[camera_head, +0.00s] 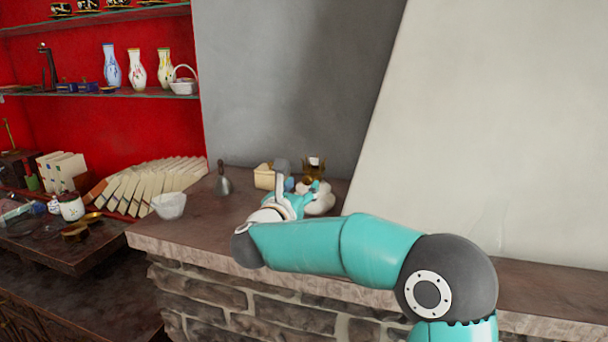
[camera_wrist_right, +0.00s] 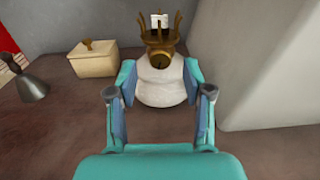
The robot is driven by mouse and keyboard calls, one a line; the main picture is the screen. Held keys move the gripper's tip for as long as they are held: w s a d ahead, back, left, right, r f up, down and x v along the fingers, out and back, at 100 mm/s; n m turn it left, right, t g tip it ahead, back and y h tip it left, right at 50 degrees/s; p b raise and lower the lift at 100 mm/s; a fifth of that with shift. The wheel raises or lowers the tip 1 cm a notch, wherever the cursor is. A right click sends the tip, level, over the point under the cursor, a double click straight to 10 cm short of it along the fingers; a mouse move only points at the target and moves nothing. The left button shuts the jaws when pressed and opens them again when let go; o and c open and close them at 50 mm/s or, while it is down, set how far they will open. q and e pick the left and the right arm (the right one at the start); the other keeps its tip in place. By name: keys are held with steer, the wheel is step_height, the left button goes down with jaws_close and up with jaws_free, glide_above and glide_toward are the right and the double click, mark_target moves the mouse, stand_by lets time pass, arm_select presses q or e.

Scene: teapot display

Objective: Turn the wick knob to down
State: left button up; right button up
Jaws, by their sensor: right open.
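In the right wrist view an oil lamp has a white rounded body (camera_wrist_right: 162,84) and a brass top (camera_wrist_right: 161,40) with upright prongs. A round brass wick knob (camera_wrist_right: 160,59) faces me below the prongs. My right gripper (camera_wrist_right: 160,95) is open, with one finger on each side of the white body and the knob just beyond the fingertips. I cannot tell whether the fingers touch the body. In the head view the lamp's white body (camera_head: 319,201) and brass top (camera_head: 313,168) show partly behind my right gripper (camera_head: 297,190). My left gripper is not in view.
A cream box (camera_wrist_right: 94,60) and a grey bell (camera_wrist_right: 30,88) stand left of the lamp on the stone ledge. A white bowl (camera_head: 169,205) stands farther left. A pale slanted wall (camera_wrist_right: 255,65) rises close on the right.

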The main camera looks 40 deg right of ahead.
mark_target(307, 180)
steer(key=shift+p+x, duration=0.35)
steer(key=shift+x, duration=1)
steer(key=shift+c, duration=0.3)
jaws_close()
